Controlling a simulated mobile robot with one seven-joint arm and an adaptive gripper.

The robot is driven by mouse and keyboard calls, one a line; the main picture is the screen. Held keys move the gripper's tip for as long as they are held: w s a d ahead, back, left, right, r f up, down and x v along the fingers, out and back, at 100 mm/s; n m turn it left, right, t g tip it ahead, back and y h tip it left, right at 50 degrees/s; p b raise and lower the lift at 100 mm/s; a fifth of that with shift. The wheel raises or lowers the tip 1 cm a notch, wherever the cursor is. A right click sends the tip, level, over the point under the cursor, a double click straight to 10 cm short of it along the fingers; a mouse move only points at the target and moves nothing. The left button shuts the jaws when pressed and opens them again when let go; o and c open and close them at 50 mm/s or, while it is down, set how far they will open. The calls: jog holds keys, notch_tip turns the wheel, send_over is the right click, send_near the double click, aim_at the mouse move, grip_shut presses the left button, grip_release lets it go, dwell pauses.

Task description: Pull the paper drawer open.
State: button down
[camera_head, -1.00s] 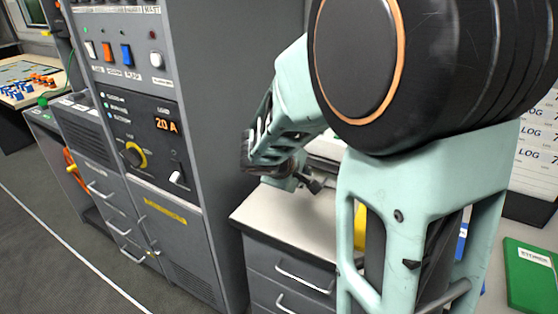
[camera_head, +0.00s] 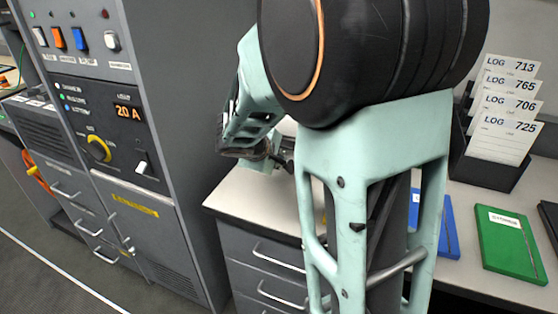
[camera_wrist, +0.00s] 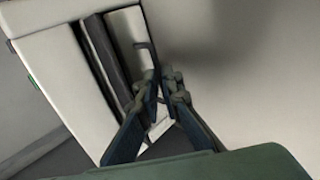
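My gripper (camera_head: 287,165) is mostly hidden behind my arm in the head view, low over the light desk top. In the wrist view its two fingers (camera_wrist: 162,85) point at a pale boxy machine (camera_wrist: 45,45), with a narrow gap between the tips and nothing clearly held. The machine has dark grey panels (camera_wrist: 105,50) and a pale handle-like part (camera_wrist: 143,55) just beyond the tips. I cannot tell whether this is the paper drawer or whether the fingers touch it. In the head view only a pale sliver of the machine (camera_head: 289,127) shows.
A grey control cabinet (camera_head: 185,120) stands left of the desk (camera_head: 240,193). Grey desk drawers (camera_head: 262,262) with metal handles are below. At right are log cards (camera_head: 510,125) in a black holder, a green binder (camera_head: 510,245) and a blue binder (camera_head: 447,230).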

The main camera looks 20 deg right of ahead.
jog(key=shift+s+a+b, duration=1.25)
jog(key=shift+s+a, duration=2.2)
jog(key=shift+s+a, duration=0.4)
jog(key=shift+a, duration=0.1)
jog(key=shift+s+a+b, duration=0.7)
jog(key=shift+s+a, duration=2.25)
jog(key=shift+s, duration=0.2)
jog(key=shift+a, duration=0.1)
jog(key=s+a+b, duration=0.1)
jog(key=s+a, duration=0.5)
jog(key=shift+s+a, duration=0.35)
